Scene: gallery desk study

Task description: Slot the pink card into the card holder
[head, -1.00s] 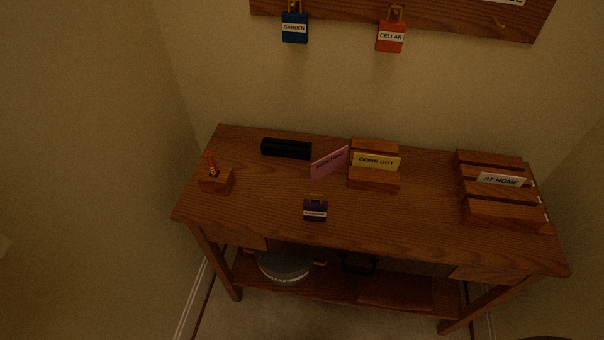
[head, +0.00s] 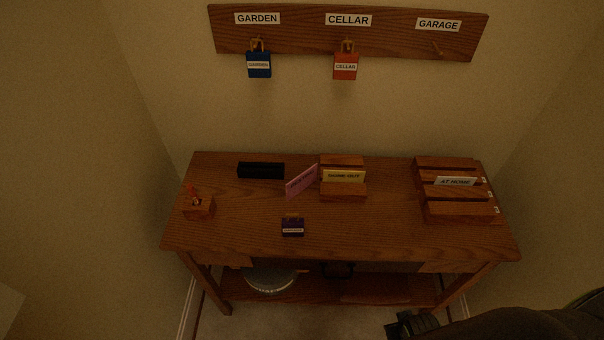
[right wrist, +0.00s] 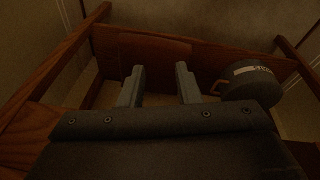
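The pink card (head: 302,181) stands slanted on the desk, left of a small wooden holder (head: 343,192) with a yellow "GONE OUT" card (head: 344,176). What props up the pink card cannot be told. A larger wooden card holder (head: 460,210) with several bars stands at the desk's right end and holds a white "AT HOME" card (head: 455,181). My right gripper (head: 408,326) is low in front of the desk, away from the card. In the right wrist view its two fingers (right wrist: 160,86) are apart with nothing between them. My left gripper is not in view.
On the desk (head: 390,232) are a black bar (head: 261,170), a purple tagged item (head: 292,228) and a small wooden stand (head: 199,208). Blue (head: 259,65) and red (head: 345,66) tags hang on the wall rack (head: 300,36). A round tin (head: 270,279) sits on the lower shelf.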

